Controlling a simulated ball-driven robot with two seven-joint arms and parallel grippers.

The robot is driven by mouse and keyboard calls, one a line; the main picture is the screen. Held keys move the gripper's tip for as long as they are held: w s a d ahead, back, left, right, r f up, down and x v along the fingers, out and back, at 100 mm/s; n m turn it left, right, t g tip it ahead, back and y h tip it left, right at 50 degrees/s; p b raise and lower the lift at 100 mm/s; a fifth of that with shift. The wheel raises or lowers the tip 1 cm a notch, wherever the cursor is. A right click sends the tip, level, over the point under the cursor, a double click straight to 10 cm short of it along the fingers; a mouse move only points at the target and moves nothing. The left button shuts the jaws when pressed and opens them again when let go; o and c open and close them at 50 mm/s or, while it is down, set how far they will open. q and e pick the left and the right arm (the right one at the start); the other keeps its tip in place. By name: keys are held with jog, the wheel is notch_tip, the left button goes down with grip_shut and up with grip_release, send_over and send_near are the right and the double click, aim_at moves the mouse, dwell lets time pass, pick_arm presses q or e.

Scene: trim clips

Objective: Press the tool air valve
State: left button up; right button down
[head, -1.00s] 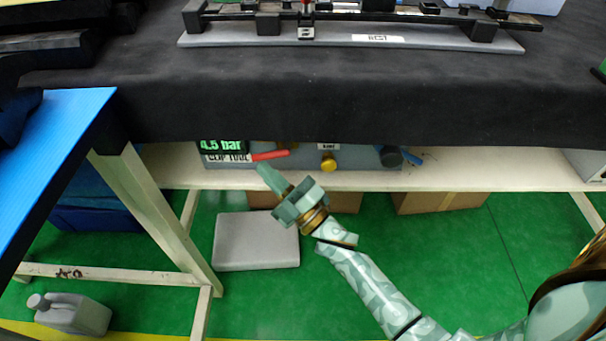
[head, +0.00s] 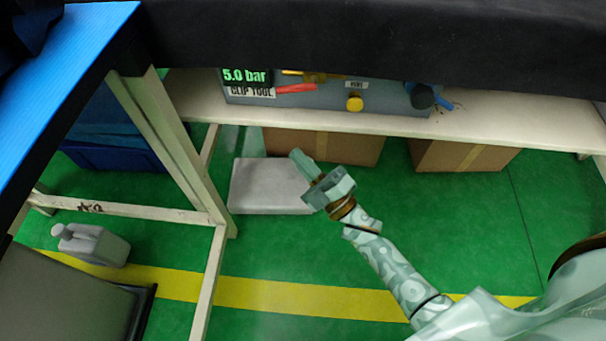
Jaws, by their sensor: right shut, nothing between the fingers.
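A grey panel box (head: 330,95) stands on the shelf under the black-covered bench. Its green display (head: 246,75) reads 5.0 bar, above a label reading CLIP TOOL. A red lever (head: 296,88) sits just right of the label, nearly level, below a brass fitting (head: 314,76). My right gripper (head: 299,156) is shut and empty. Its tip points up and left, below the lever and clear of it in the picture. My left gripper is not in view.
The white shelf edge (head: 400,124) runs below the panel. Cardboard boxes (head: 325,147) and a grey block (head: 268,187) are beneath. A blue-topped table (head: 70,75) stands left.

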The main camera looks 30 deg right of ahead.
jog(key=shift+s+a+f, duration=0.15)
jog(key=shift+s+f, duration=0.35)
jog(key=shift+f, duration=0.15)
jog(key=shift+s+a+f, duration=0.1)
jog(key=shift+s+f, duration=0.35)
jog(key=shift+f, duration=0.2)
